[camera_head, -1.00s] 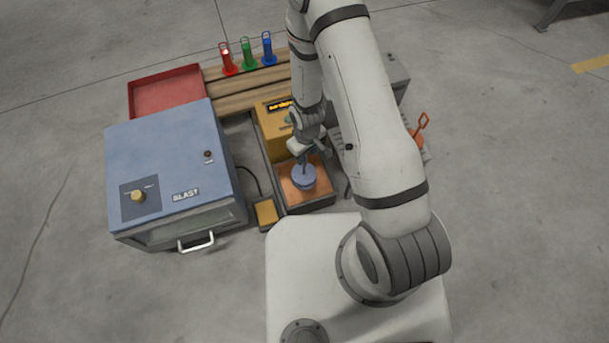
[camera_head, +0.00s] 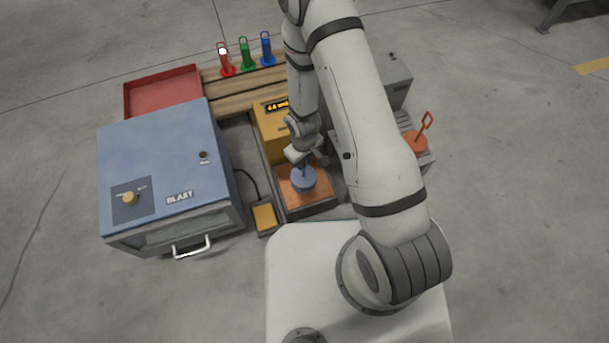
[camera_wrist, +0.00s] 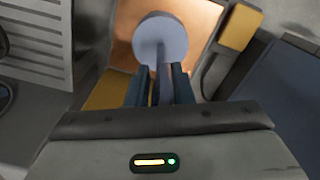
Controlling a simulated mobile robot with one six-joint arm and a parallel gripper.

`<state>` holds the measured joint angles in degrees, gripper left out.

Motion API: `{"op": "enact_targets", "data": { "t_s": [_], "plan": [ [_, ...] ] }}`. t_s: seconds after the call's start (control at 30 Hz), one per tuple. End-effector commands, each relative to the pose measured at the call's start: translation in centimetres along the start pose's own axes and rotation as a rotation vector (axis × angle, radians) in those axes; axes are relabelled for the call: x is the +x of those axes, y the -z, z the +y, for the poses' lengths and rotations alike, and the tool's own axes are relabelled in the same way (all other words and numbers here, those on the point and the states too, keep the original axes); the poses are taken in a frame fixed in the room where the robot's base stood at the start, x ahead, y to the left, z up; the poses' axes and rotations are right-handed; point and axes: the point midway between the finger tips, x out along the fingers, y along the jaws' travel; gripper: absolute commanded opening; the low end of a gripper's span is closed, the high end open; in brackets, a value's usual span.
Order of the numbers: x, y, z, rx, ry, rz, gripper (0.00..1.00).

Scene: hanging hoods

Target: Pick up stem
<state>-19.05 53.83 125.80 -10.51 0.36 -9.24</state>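A round blue-grey disc (camera_head: 302,180) with a thin upright stem (camera_head: 304,166) stands over the orange plate of a low block (camera_head: 293,200). In the wrist view the disc (camera_wrist: 160,40) is at top centre, and its stem (camera_wrist: 161,78) runs down between the two dark fingers. My gripper (camera_wrist: 160,82) is around the stem, one finger on each side and close to it. Whether the fingers press on the stem is not clear. In the head view my gripper (camera_head: 302,157) is above the disc, partly hidden by my arm.
A yellow box (camera_head: 270,127) with a lit display stands just behind the plate. A blue cabinet marked BLAST (camera_head: 160,160) is at left, with a yellow pedal (camera_head: 264,217) between. Red, green and blue holders (camera_head: 246,55) and a red tray (camera_head: 160,95) lie behind. An orange handled part (camera_head: 416,142) is at right.

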Motion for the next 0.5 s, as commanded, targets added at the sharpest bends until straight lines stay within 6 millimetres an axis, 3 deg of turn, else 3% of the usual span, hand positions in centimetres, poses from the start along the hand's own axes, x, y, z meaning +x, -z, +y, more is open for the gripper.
{"op": "enact_targets", "data": {
  "t_s": [0.23, 0.5],
  "plan": [
    [0.01, 0.0, -0.02, 0.0, 0.0, 0.0, 0.0],
    [0.02, 0.01, -0.03, -0.001, 0.0, 0.0, 0.0]
  ]
}}
